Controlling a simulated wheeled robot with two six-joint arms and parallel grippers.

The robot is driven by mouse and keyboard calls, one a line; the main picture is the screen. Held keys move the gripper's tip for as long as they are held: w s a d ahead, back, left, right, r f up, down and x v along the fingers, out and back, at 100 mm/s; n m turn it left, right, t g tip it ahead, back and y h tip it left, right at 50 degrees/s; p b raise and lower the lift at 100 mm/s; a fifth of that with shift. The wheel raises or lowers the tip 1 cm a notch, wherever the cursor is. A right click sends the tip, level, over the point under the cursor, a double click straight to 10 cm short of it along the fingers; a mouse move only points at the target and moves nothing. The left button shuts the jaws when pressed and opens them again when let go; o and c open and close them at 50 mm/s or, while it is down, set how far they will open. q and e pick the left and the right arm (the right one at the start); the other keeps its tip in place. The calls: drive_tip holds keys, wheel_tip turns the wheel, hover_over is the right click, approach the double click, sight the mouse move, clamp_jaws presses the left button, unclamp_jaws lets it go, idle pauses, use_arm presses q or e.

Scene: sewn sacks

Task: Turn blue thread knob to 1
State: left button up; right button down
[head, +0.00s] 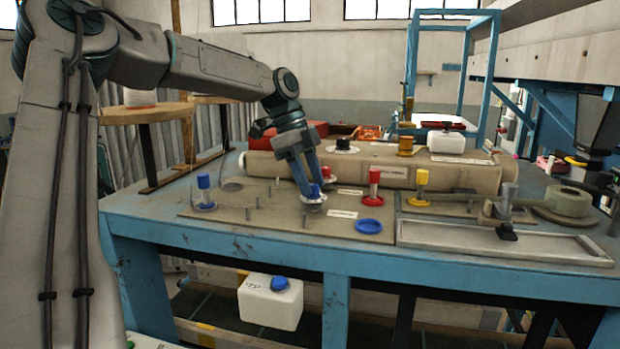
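A blue knob (315,190) stands on a pale round dial (313,199) on the flat board (250,222) on the table. My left gripper (311,187) points down at this knob, its two fingers apart with their tips around or just beside it. I cannot tell if they press on it. The dial's marks are too small to read. Another blue-topped post (203,182) with a blue base stands at the board's left. My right gripper is not in view.
A red-topped post (374,180) and a yellow-topped post (422,180) stand to the right. Several thin pegs stand around the dial. A long tan sack roll (390,168) lies behind. A metal tray (490,243) is at the right.

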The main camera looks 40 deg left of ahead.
use_arm(q)
drive_tip(key=shift+a+r, duration=0.1)
drive_tip(key=shift+r, duration=0.1)
drive_tip(key=v, duration=0.7)
